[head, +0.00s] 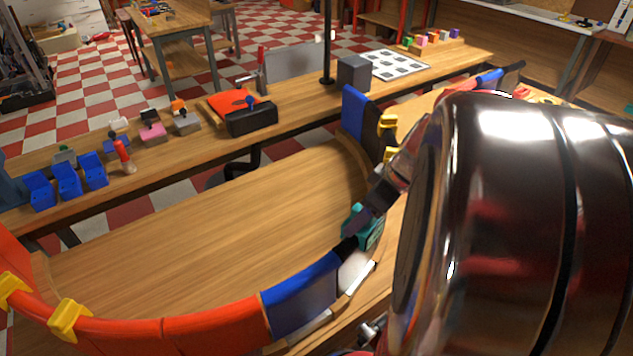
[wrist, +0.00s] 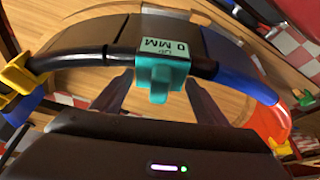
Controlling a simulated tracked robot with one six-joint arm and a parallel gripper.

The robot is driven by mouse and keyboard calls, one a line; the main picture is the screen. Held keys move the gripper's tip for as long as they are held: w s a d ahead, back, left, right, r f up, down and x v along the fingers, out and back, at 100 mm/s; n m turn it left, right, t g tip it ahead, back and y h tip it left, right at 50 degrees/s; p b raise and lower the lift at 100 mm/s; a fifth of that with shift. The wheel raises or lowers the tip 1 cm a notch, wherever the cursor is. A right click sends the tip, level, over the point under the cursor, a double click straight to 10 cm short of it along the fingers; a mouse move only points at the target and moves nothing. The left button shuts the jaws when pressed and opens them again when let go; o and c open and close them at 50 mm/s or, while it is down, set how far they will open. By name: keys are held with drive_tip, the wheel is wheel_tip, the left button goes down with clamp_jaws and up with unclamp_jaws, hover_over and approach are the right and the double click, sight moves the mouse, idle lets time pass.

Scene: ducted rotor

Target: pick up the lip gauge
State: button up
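The lip gauge, a teal block (wrist: 163,66) with a pale label reading "UP 0 MM", sits on the dark lip of the curved duct ring in the wrist view. A narrow teal tab hangs from it toward me. My gripper (wrist: 160,88) is open, with one dark finger on each side of the gauge and visible gaps between. In the head view the gauge (head: 374,238) is partly hidden behind my gripper (head: 358,218). I cannot tell whether the fingers touch it.
The ring has red segments (head: 215,325), a blue segment (head: 300,293) and yellow clamps (head: 70,319). A long wooden bench (head: 300,105) behind holds blue blocks (head: 68,180), an orange case (head: 230,103) and a grey cube (head: 354,73). My shiny arm fills the right.

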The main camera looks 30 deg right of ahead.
drive_tip(key=c, duration=0.8)
wheel_tip(320, 180, up, 10)
drive_tip(key=shift+r, duration=0.1)
idle(0.3)
idle(0.5)
drive_tip(key=shift+r, duration=2.4)
drive_tip(key=shift+w, duration=0.1)
